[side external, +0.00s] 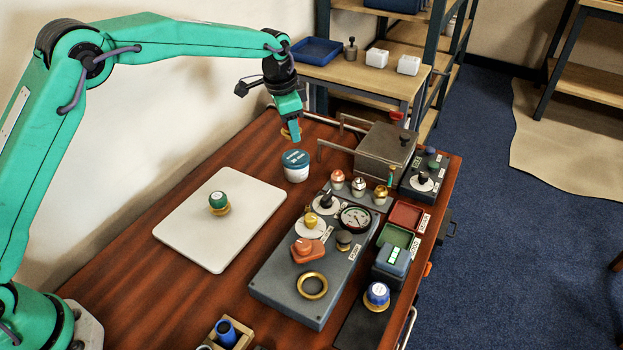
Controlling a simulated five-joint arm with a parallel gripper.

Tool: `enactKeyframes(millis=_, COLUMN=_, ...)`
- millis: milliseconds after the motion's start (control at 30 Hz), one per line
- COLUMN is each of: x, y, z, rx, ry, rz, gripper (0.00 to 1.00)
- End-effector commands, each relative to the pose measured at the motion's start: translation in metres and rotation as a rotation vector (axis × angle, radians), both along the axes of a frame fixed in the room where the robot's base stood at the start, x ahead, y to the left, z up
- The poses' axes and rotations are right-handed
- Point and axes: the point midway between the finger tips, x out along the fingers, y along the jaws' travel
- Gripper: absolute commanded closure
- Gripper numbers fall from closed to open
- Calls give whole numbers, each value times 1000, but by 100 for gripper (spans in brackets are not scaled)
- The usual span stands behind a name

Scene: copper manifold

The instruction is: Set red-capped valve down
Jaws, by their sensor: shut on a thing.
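My gripper (292,128) is above the far left part of the wooden table, near the jar with the blue-green lid. It is shut on a small part, which I take to be the red-capped valve (285,134). Only a brass-orange edge of the valve shows beside the fingers; its cap is hidden. A green-capped valve (219,202) with a brass base stands upright on the white board (185,232). A blue-capped valve (377,296) stands on a dark plate at the right front.
The lidded jar (295,172) stands just below my gripper in the picture. A grey panel (270,283) with knobs and a gauge, a metal box (385,150), and red (405,215) and green trays (397,236) crowd the right. Much of the white board is bare.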

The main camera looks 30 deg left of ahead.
Motion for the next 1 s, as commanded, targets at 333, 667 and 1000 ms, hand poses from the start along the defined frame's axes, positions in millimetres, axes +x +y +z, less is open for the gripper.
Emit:
enactKeyframes(millis=333, x=22, y=29, z=-5, rx=2, ry=-1, rz=43, gripper=86)
enactKeyframes(millis=667, x=27, y=39, z=-12, rx=4, ry=-1, rz=46, gripper=86)
enactKeyframes(millis=1000, x=52, y=82, z=-42, rx=17, ry=-4, rz=49, gripper=86)
